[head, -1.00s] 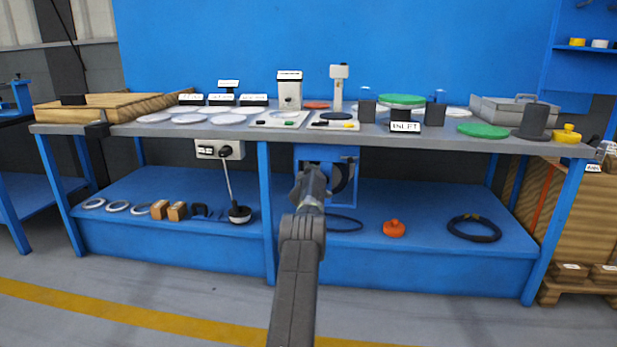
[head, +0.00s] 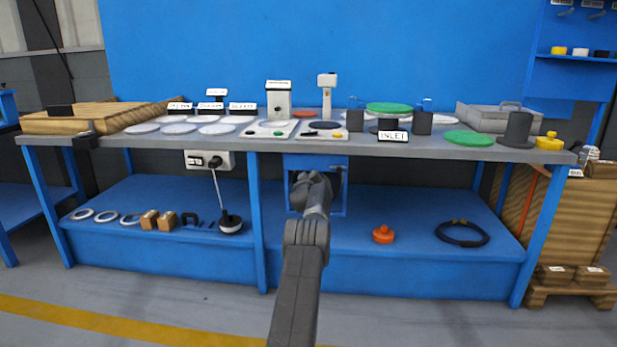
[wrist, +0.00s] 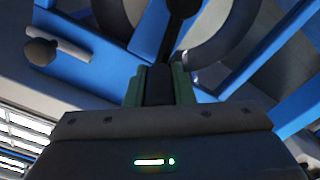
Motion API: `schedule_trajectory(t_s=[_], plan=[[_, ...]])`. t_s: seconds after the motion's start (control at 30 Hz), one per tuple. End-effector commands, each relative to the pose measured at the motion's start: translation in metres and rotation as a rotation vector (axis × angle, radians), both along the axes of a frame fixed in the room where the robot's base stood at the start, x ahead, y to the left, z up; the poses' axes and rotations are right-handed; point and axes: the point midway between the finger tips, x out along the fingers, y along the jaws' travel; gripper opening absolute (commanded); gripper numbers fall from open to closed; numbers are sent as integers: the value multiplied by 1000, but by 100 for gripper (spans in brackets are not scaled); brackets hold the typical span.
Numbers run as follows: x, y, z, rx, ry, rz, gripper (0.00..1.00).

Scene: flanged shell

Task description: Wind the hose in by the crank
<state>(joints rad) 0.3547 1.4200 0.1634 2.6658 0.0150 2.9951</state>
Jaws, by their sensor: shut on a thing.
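The hose reel hangs under the bench top in a blue bracket (head: 333,160), mostly hidden behind my arm in the head view. In the wrist view the reel shows as a grey disc (wrist: 228,40) with a dark crank arm (wrist: 183,8) in front. My gripper (wrist: 160,84) has its greenish fingers shut on a dark piece, which looks like the crank's handle. In the head view my wrist covers the fingers and the crank. No length of hose shows clearly.
A central blue bench leg (head: 257,215) stands left of my arm. On the lower shelf (head: 400,262) are an orange knobbed piece (head: 383,235) and a black coil (head: 462,234) to the right. A grey socket box (head: 209,160) hangs at left.

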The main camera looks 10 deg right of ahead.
Motion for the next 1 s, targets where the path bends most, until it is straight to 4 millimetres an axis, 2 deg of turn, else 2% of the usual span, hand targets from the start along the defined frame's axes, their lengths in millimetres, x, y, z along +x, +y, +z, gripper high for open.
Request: schedule_trajectory(t_s=[0.47, 0.5, 0.6, 1.0], plan=[[-1, -3, 0, 10, -3, -3, 0], [-1, -3, 0, 10, -3, -3, 28], [-1, -2, 0, 10, -2, -2, 44], [-3, -3, -1, 10, -1, 0, 44]])
